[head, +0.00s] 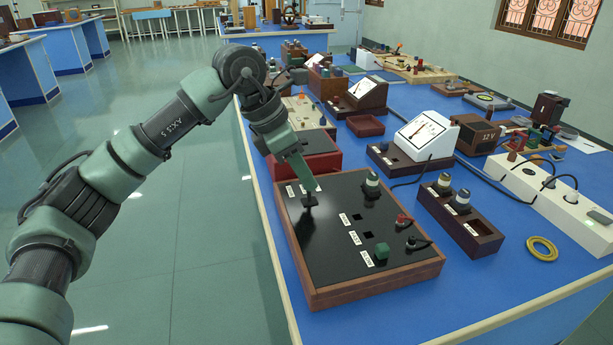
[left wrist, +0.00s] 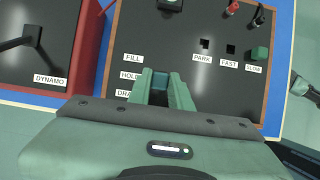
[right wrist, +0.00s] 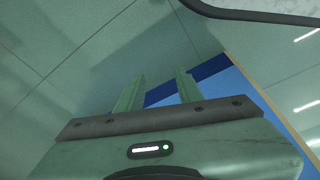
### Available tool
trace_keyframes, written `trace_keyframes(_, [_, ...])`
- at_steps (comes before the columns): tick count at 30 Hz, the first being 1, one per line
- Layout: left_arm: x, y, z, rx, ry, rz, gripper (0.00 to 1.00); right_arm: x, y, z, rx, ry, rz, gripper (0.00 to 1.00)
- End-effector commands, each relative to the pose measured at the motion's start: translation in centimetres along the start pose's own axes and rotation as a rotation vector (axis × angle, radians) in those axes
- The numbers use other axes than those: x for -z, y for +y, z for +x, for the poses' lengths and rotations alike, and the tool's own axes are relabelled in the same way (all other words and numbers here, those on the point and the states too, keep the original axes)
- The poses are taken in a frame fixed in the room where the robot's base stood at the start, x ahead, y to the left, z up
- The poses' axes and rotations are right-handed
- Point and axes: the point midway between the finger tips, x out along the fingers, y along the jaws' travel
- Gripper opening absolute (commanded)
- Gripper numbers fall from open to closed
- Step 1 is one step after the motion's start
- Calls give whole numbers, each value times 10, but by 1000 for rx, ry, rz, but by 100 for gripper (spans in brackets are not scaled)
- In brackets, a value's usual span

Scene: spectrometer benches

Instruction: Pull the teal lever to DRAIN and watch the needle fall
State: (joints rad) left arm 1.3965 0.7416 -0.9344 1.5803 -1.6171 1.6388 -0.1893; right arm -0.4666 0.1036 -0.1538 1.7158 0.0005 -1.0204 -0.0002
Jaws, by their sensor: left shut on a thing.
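The black panel in a wooden frame (head: 339,271) carries the lever, whose dark base (head: 309,198) shows below my left gripper (head: 312,186). That gripper is shut on the lever's handle, mostly hidden between the fingers. In the left wrist view, a bit of teal shows between the fingertips (left wrist: 160,84). The FILL label (left wrist: 133,58) and HOLD label (left wrist: 130,76) lie left of them; the DRAIN label (left wrist: 124,93) is partly hidden. I cannot tell the lever's exact setting. A white meter (head: 425,131) stands behind the panel. My right gripper (right wrist: 158,92) is open and empty.
A green block (head: 382,251) sits by the SLOW label, with empty square holes by PARK and FAST. A red box (head: 305,164) adjoins the panel. A wooden holder (head: 478,240) with terminals, a white power strip (head: 540,196) and a yellow ring (head: 541,249) lie rightward.

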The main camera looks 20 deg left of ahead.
Motion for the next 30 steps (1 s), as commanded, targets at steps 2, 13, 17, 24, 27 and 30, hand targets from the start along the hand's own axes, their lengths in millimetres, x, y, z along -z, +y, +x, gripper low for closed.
trace_keyframes(2, [4, 1, 2, -3, -31, -1, 0, 11, 1, -13, -2, 16, 2, 36])
trace_keyframes(13, [16, 1, 0, -3, -186, -2, 0, 39, 6, -117, -12, 71, 11, 36])
trace_keyframes(17, [19, 1, -1, -3, -231, -2, 0, 38, 7, -152, -15, 89, 13, 36])
trace_keyframes(24, [25, 1, -2, -3, -306, -1, 0, 33, 7, -151, -16, 89, 14, 36])
trace_keyframes(27, [27, 1, -2, -4, -337, -2, 0, 32, 7, -144, -16, 89, 14, 36])
trace_keyframes(30, [29, 1, -2, -3, -364, -2, 0, 67, 4, -143, -11, 236, 7, 36])
